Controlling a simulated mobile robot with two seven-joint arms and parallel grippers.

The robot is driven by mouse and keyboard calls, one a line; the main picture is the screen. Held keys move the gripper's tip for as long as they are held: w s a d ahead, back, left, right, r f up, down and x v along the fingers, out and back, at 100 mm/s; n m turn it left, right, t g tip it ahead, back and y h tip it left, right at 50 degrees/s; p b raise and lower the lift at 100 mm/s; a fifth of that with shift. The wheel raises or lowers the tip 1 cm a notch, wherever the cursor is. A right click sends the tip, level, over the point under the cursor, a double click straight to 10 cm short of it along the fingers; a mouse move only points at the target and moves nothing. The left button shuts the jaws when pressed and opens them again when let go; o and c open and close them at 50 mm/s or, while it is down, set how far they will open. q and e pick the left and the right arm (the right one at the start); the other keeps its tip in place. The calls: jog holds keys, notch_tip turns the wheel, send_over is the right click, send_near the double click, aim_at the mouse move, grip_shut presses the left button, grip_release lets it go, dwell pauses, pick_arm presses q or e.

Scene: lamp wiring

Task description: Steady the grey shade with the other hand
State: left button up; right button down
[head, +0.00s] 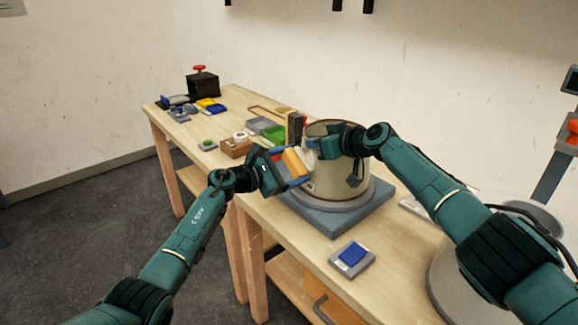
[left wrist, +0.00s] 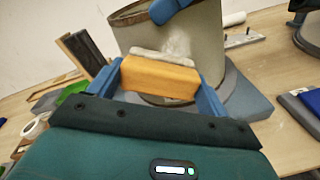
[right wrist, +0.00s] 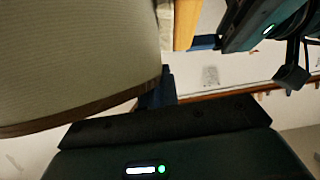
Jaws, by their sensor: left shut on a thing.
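The grey shade (head: 338,180), an open cylinder with a dark rim, stands upright on a blue-grey board (head: 332,217). My left gripper (head: 289,166) is shut on an orange block (left wrist: 158,77) with a pale strip along its far edge. The block is close against the shade's near side; a whitish patch (left wrist: 178,42) shows on the wall beyond it. My right gripper (head: 322,147) is at the shade's upper rim. In the right wrist view the shade (right wrist: 75,60) fills the left; one blue finger is beside its rim, the other is hidden.
A grey box with a blue top (head: 352,257) lies on the near wooden table (head: 300,245). A brown box (head: 236,148), a green pad (head: 273,133) and an upright dark panel (head: 295,128) stand beyond the shade. A black box with a red knob (head: 202,83) is far left.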

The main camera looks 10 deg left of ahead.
aim_at(308, 170)
pick_arm(q)
jog(key=shift+w+d, duration=0.1)
pick_arm(e)
jog(key=shift+f, duration=0.3)
pick_arm(q)
jog(key=shift+d, duration=0.1)
jog(key=shift+s+d, duration=1.25)
jog(key=shift+s, duration=0.15)
jog(key=shift+d, duration=0.1)
jog(key=shift+w+a, duration=1.35)
jog(key=shift+a, duration=0.05)
pick_arm(e)
jog(key=shift+s, duration=0.1)
pick_arm(q)
jog(key=shift+w+r, duration=0.1)
jog(key=shift+r, duration=0.4)
jog(key=shift+s+d, duration=1.35)
jog(key=shift+d, duration=0.15)
jog(key=shift+w+a, duration=1.35)
jog(key=shift+a, duration=0.2)
